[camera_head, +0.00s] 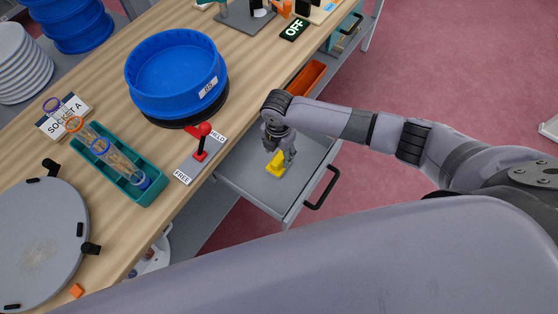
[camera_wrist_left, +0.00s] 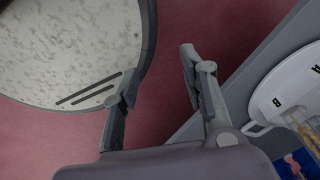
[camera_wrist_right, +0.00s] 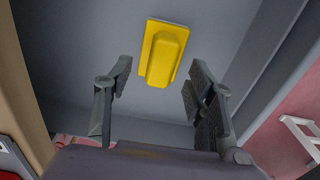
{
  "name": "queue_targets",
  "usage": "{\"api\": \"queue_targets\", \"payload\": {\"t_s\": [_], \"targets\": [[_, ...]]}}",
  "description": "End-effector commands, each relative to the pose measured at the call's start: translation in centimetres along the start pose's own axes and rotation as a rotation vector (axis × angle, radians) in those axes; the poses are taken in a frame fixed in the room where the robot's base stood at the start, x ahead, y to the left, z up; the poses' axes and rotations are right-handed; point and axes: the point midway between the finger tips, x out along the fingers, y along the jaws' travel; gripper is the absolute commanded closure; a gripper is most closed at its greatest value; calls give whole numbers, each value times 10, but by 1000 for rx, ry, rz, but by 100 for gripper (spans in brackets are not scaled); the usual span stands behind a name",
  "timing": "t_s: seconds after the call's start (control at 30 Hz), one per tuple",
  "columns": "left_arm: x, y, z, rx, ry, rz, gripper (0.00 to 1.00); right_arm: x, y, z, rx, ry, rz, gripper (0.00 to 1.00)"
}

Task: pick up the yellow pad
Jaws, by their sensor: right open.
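The yellow pad (camera_head: 277,167) lies on the floor of the open grey drawer (camera_head: 246,180). In the right wrist view the pad (camera_wrist_right: 164,54) is a flat plate with a raised block along it. My right gripper (camera_head: 279,153) is over the drawer, pointing down, close to the pad. Its fingers are open, and in the right wrist view the pad shows beyond and between the fingertips (camera_wrist_right: 160,72); nothing is between the pads of the fingers. My left gripper (camera_wrist_left: 158,72) shows only in its own wrist view, open and empty.
The drawer's front with a black handle (camera_head: 322,188) stands out from the wooden bench (camera_head: 165,222). On the bench near it are a red-knobbed lever (camera_head: 203,140) and blue sieves (camera_head: 176,78). An orange tray (camera_head: 306,78) is beyond the drawer.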

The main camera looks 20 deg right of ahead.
Motion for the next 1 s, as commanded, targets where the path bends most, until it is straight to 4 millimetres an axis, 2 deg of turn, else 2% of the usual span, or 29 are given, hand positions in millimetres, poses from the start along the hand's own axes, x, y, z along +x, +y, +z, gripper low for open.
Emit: {"api": "queue_targets", "payload": {"t_s": [0.23,0.37,0.57,0.8,1.0], "targets": [[-7,5,25,0,-38,6,60,34,-3,0,1,1,-4,50],[-7,5,30,0,-46,6,60,40,-3,0,-1,1,-2,50],[-7,5,27,0,-42,6,60,40,-3,0,-1,0,-2,50],[-6,4,17,0,-26,5,60,40,-3,0,-1,0,-1,66],[-6,4,16,0,-24,5,60,40,-3,0,0,0,-1,79]]}}
